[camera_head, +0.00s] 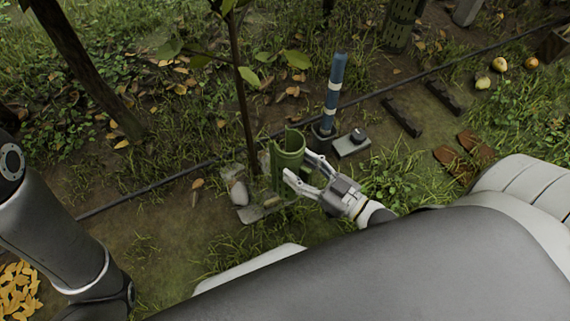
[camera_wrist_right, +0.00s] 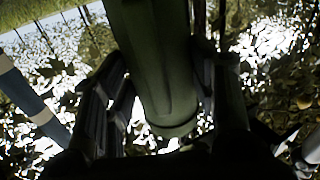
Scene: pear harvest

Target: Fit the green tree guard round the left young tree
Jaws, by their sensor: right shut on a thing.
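The green tree guard (camera_head: 290,150) is a short upright tube with an open top, and its lower part is partly hidden by my fingers. My right gripper (camera_head: 301,166) is shut on it from the right. In the right wrist view the guard (camera_wrist_right: 160,65) runs between the two dark fingers (camera_wrist_right: 160,105). The left young tree (camera_head: 241,95) is a thin dark stem with a few broad leaves. The guard stands just right of the stem, beside it and not around it. My left gripper is out of view; only part of its arm shows at the left.
Stones (camera_head: 239,192) lie at the stem's foot. A blue tube with white bands (camera_head: 334,85) and a grey box (camera_head: 352,144) stand behind the guard. A dark hose (camera_head: 150,187) crosses the ground. A thick trunk (camera_head: 80,65) leans at the left. Pears (camera_head: 499,64) lie at the far right.

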